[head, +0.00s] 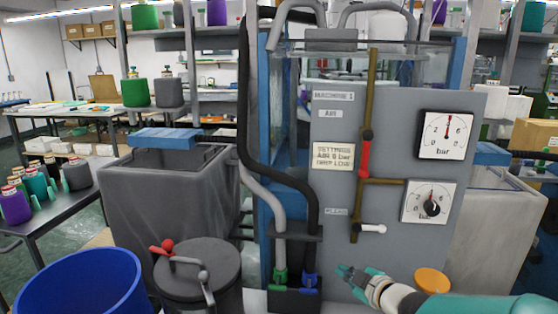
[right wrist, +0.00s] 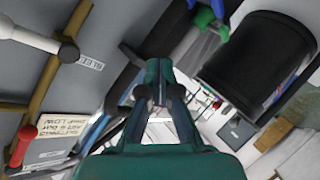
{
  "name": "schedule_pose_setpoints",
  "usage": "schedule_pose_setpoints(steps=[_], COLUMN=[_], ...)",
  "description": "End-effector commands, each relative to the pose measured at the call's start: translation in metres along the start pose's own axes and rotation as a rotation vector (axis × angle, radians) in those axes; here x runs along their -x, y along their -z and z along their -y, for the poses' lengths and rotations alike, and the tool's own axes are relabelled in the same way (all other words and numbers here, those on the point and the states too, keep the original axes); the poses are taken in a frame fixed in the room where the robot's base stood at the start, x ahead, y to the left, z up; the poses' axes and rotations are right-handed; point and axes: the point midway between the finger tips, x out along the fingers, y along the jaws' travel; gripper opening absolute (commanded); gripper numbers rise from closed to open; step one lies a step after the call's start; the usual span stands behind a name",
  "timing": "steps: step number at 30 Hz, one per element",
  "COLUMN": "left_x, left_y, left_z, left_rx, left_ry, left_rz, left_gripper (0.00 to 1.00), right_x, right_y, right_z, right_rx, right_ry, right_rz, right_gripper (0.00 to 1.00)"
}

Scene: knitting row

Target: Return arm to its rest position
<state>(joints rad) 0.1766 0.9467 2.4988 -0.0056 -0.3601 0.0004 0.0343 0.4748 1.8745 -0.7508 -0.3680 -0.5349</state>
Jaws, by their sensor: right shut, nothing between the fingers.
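My right gripper (head: 350,275) is at the lower right of the head view, in front of the grey machine panel (head: 330,225). Its teal fingers are shut and empty, and they also show closed together in the right wrist view (right wrist: 157,85). It is below the white-handled valve (head: 372,228) and apart from it. The red-handled valve (head: 365,158) sits higher on the brown pipe (head: 371,95). My left gripper does not show in the head view.
Two gauges (head: 446,135) are on the panel's right side. Black and grey hoses (head: 262,175) run down to green and blue fittings (head: 281,280) left of the gripper. A lidded grey drum (head: 195,275) and a blue bin (head: 80,285) stand lower left. An orange button (head: 432,281) is beside my right arm.

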Motion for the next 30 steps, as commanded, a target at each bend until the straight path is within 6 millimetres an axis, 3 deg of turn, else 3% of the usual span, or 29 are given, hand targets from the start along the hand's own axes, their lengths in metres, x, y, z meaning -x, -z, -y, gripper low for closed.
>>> schedule_pose_setpoints(steps=[1, 4, 8, 12, 15, 18, 21, 25, 30], left_x=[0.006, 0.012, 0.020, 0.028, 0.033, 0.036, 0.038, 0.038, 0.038], left_y=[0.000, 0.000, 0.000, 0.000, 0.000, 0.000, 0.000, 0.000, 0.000], left_z=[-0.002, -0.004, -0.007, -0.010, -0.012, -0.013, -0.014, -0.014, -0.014], left_rx=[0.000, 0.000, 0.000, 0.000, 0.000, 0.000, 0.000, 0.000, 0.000], left_ry=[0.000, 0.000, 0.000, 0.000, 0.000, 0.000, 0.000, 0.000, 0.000], left_rz=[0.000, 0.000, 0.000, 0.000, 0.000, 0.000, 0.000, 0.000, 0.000], left_gripper=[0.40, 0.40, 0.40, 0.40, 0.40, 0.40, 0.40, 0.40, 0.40], right_x=[-0.004, -0.002, 0.018, 0.063, 0.101, 0.136, 0.161, 0.175, 0.176], right_y=[-0.022, -0.062, -0.106, -0.142, -0.156, -0.164, -0.167, -0.168, -0.169], right_z=[0.034, 0.100, 0.188, 0.277, 0.329, 0.366, 0.388, 0.400, 0.402], right_rx=[-0.115, -0.352, -0.651, -0.952, -1.126, -1.254, -1.332, -1.374, -1.378], right_ry=[0.062, 0.160, 0.263, 0.339, 0.366, 0.373, 0.371, 0.367, 0.366], right_rz=[0.052, 0.167, 0.351, 0.590, 0.762, 0.908, 1.009, 1.068, 1.073], right_gripper=[0.00, 0.00, 0.00, 0.00, 0.00, 0.00, 0.00, 0.00, 0.00])
